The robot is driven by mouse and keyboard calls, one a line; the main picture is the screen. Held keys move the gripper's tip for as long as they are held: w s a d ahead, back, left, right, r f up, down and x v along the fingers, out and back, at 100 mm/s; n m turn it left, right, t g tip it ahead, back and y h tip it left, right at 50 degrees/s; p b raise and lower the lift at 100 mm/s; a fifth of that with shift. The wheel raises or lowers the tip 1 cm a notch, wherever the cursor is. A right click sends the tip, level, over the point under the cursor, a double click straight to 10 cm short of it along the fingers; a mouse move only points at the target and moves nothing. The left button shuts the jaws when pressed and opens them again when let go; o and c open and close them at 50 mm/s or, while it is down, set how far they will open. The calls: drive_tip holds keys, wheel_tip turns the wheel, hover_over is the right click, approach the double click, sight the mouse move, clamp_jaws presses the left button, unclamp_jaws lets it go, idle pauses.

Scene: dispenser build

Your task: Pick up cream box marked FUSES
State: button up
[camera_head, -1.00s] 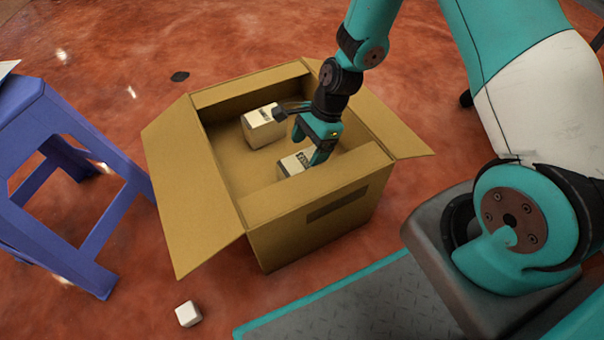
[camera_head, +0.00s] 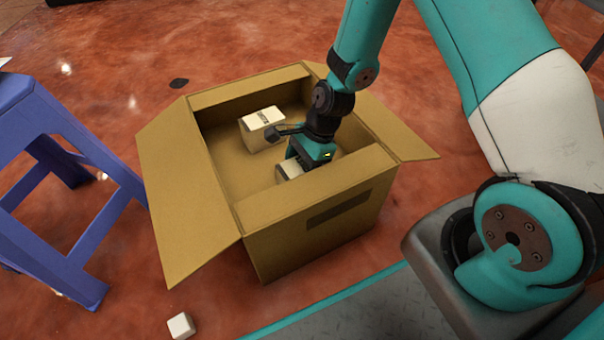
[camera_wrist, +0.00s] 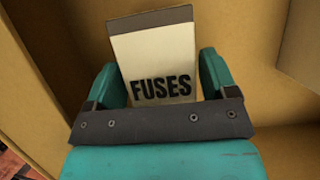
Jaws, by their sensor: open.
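The cream box marked FUSES (camera_wrist: 155,55) stands inside the open cardboard box, its label readable in the wrist view. In the head view the cream box (camera_head: 288,169) is mostly hidden by my gripper. My gripper (camera_wrist: 163,75) is open, with one teal finger on each side of the near, lettered end of the cream box. A gap shows at the left finger; I cannot tell whether the right finger touches. In the head view my gripper (camera_head: 297,160) is down inside the cardboard box.
The cardboard box (camera_head: 310,225) has its flaps folded out and walls close around my gripper. A second pale box (camera_head: 262,130) stands in it, further back. A purple stool (camera_head: 50,150) stands left. A small white cube (camera_head: 180,326) lies on the floor.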

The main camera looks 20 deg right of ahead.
idle(0.3)
drive_tip(key=c, duration=0.8)
